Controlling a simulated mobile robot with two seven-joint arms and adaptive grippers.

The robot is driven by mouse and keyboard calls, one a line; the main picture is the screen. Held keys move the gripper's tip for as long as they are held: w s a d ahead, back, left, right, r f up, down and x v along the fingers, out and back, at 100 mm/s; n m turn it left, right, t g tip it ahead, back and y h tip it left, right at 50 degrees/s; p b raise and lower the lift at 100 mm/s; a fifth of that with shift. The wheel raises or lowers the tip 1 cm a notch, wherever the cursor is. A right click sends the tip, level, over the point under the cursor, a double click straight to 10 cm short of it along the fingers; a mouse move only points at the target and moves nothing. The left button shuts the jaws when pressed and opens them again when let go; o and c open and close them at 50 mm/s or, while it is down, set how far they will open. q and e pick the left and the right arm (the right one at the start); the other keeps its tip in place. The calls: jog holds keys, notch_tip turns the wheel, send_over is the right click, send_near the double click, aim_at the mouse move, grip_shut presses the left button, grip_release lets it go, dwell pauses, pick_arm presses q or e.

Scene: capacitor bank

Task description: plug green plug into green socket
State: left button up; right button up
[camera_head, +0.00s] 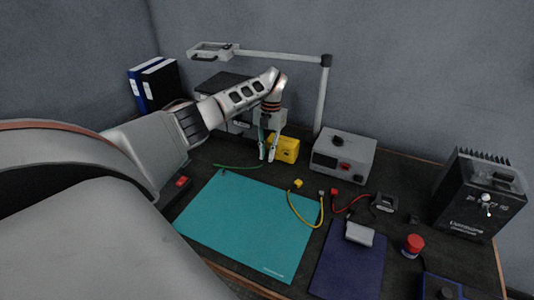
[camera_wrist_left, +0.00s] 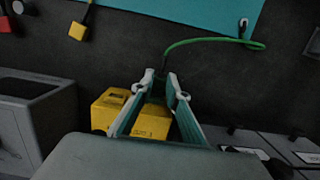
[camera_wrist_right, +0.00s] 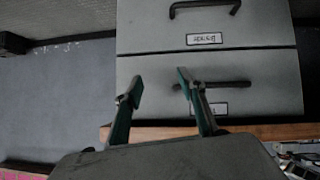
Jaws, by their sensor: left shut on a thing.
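My left gripper (camera_head: 267,155) is low over the dark bench, in front of the yellow box. In the left wrist view its fingertips (camera_wrist_left: 161,78) are close together at the end of the green cable (camera_wrist_left: 205,41). They are shut on the green plug there, which is mostly hidden between them. The cable also shows in the head view (camera_head: 236,166), running left to the teal mat's back edge. I cannot make out a green socket in any view. My right gripper (camera_wrist_right: 158,86) is open and empty, in front of labelled drawers (camera_wrist_right: 222,68).
The yellow box (camera_head: 285,148) stands just behind the left gripper. A grey device (camera_head: 343,155) stands to its right. A lamp arm (camera_head: 280,57) spans above. Yellow (camera_head: 298,210) and red (camera_head: 350,205) cables lie to the right.

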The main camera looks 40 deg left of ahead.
pick_arm(q)
jog(key=shift+w, duration=0.15)
jog(key=shift+w+a+b, duration=0.1)
jog(key=shift+w+b, duration=0.15)
jog(key=shift+b, duration=0.2)
jog(key=shift+w, duration=0.15)
jog(key=o, duration=0.8)
jog(key=shift+o, duration=0.2)
notch_tip(320, 180, up, 12)
jog(key=w, duration=0.1)
jog(key=shift+w+a, duration=0.3)
jog(key=shift+w, duration=0.05)
